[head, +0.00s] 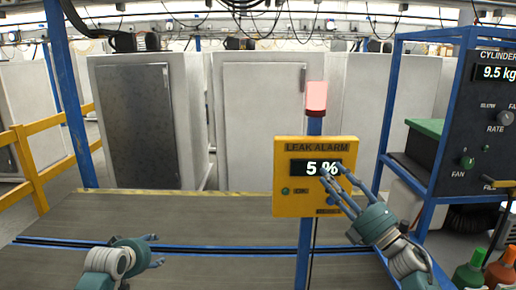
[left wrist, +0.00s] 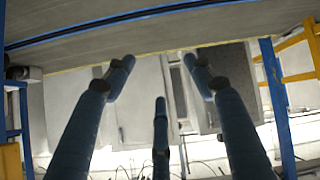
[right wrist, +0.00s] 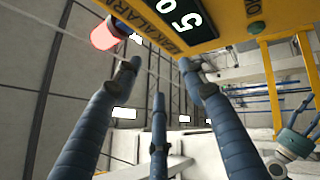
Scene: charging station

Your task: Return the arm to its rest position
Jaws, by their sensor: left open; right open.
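My right gripper (head: 338,187) is open and empty in front of the lower right of the yellow leak alarm box (head: 286,205). Its fingers overlap the box in the head view; I cannot tell whether they touch it. In the right wrist view the spread fingers (right wrist: 160,75) point toward the box's edge. My left gripper (head: 157,251) is low at the left over the grey surface. It is open and empty, its fingers apart in the left wrist view (left wrist: 160,75).
A red lamp (head: 316,97) is lit atop the blue post (head: 305,255) that carries the box. A blue rack (head: 440,190) with a cylinder panel (head: 496,120) stands at right. Green and orange bottles (head: 470,272) are below it. A yellow railing (head: 35,170) is at left.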

